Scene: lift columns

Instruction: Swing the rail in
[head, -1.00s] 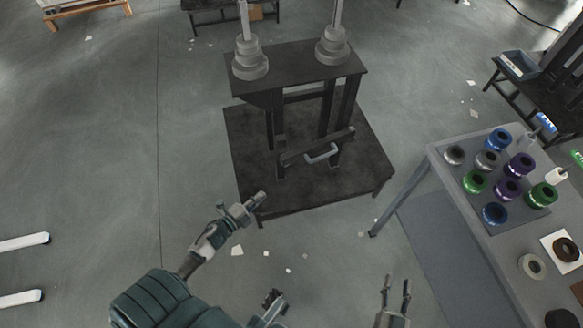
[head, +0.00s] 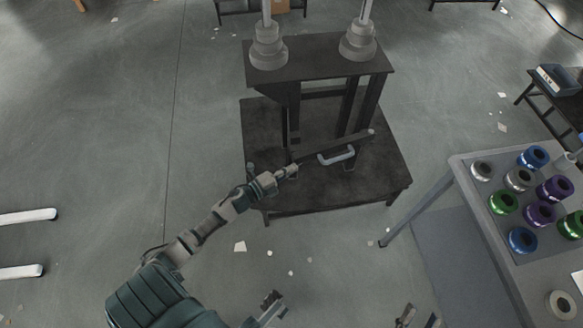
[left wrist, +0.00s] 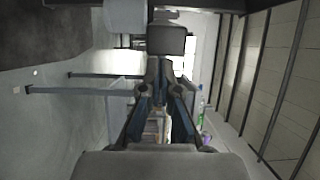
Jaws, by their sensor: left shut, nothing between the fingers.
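The rail is a dark bar (head: 362,136) with a pale grey handle (head: 337,157). It sits low across the front of a dark stand (head: 330,67), slanting up to the right. My left gripper (head: 295,168) is shut and empty, at the rail's left end, left of the handle. Whether it touches the rail I cannot tell. In the left wrist view its closed fingers (left wrist: 163,66) point at a dark block. My right gripper (head: 418,312) is at the bottom edge, partly cut off, its fingertips apart, far from the rail.
Two grey stepped columns (head: 268,48) stand on the stand's top. The stand rests on a wide dark base (head: 340,190). A grey table (head: 480,230) with several coloured rings is at the right. Open floor lies at left, with small white scraps.

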